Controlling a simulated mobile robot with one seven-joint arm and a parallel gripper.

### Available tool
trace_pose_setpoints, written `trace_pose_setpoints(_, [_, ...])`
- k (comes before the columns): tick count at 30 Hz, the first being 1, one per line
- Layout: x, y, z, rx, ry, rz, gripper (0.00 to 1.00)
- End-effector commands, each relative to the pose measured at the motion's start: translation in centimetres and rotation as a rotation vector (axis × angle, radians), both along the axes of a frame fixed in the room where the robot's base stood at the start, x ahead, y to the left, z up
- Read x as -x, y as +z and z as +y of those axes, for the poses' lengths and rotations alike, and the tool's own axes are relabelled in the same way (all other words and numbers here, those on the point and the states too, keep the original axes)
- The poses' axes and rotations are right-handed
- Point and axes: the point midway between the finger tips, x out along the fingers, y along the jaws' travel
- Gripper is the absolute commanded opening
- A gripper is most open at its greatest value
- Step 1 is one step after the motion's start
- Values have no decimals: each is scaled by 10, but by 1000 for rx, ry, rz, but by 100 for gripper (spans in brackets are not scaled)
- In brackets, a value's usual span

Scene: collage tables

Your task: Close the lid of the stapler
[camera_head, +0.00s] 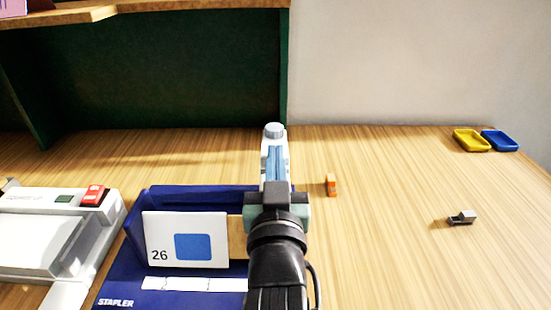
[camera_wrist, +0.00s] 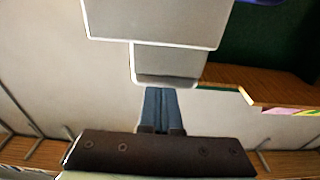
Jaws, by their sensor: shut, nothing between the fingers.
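A blue unit (camera_head: 119,282) marked STAPLER sits at the lower middle in the head view, with a card (camera_head: 163,256) marked 26 on it. A pale piece with a round grey cap (camera_head: 273,131) rises at its right, by my gripper (camera_head: 274,166). It may be the raised lid, but I cannot tell. My gripper is shut and empty, with its blue fingers pointing away from me. In the wrist view the fingers (camera_wrist: 158,105) end at a pale grey block (camera_wrist: 165,62). Whether they touch is unclear. My arm hides the unit's right side.
A white machine (camera_head: 95,222) with a red switch stands at the left. An orange block (camera_head: 331,185) and a small dark item (camera_head: 461,217) lie at the right. Yellow (camera_head: 471,139) and blue (camera_head: 499,140) trays sit far right. A wooden shelf (camera_head: 140,10) overhangs the back left.

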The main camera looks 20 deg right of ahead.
Motion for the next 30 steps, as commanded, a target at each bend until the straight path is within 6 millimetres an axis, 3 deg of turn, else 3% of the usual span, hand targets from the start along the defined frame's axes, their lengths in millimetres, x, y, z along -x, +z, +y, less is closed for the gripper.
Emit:
trace_pose_setpoints(22, [2, -6, 1, -1, 1, 4, 0])
trace_pose_setpoints(26, [0, 2, 1, -1, 1, 4, 0])
trace_pose_setpoints(30, [-4, 21, -1, 0, 2, 1, 0])
